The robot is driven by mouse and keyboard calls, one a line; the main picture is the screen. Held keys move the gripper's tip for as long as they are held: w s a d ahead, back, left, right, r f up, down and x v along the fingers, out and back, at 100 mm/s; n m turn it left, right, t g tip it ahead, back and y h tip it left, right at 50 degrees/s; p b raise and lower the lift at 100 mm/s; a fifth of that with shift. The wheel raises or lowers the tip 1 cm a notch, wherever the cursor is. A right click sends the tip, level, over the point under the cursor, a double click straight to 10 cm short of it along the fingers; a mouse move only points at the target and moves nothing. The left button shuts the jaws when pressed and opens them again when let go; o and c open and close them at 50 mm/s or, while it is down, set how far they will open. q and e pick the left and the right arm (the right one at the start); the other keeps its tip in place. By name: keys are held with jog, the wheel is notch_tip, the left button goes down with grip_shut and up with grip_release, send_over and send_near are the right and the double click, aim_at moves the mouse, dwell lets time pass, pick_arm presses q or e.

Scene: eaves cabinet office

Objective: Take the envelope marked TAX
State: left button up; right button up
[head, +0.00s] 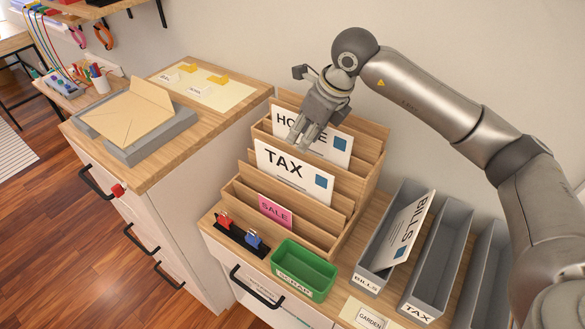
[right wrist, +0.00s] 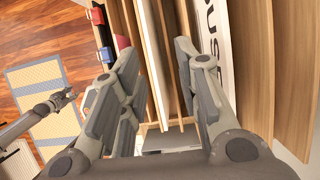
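The TAX envelope (head: 290,178) is white with black letters and a blue square. It stands upright in a middle slot of the stepped wooden sorter (head: 345,205). My right gripper (head: 306,140) is above its upper edge, in front of the HOUSE envelope (head: 335,148), whose lettering it partly covers. In the right wrist view the right gripper's fingers (right wrist: 160,85) are spread apart. A thin white edge, seemingly the TAX envelope (right wrist: 150,55), runs between them; I cannot see contact. My left gripper (right wrist: 62,97) shows small at the left of that view.
A pink SALE envelope (head: 275,211) stands in the sorter's front. A green SCRAP tray (head: 303,271) and red and blue clips (head: 243,236) are in front. Grey bins labelled BILLS (head: 366,284) and TAX (head: 418,311) stand right; BILLS holds an envelope (head: 409,229).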

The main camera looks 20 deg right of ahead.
aim_at(292, 160)
jog(key=f, duration=0.1)
jog(key=a+f, duration=0.1)
jog(key=f+p, duration=0.1)
jog(key=shift+a+f, duration=0.15)
jog(key=shift+a, duration=0.1)
jog(key=p+x, duration=0.2)
jog(key=x, duration=0.2)
jog(key=shift+s+f+p, duration=0.1)
jog(key=shift+f+p, duration=0.25)
jog(key=shift+f, duration=0.05)
jog(key=shift+a+f, duration=0.1)
jog(key=shift+f, duration=0.2)
jog(key=c, duration=0.3)
pick_arm(q)
jog(key=shift+g, duration=0.3)
jog(key=s+r, duration=0.2)
jog(key=s, duration=0.1)
jog(key=s+r, duration=0.1)
jog(key=shift+s+a+r, duration=0.3)
jog(key=shift+a+r, duration=0.05)
pick_arm(e)
grip_shut()
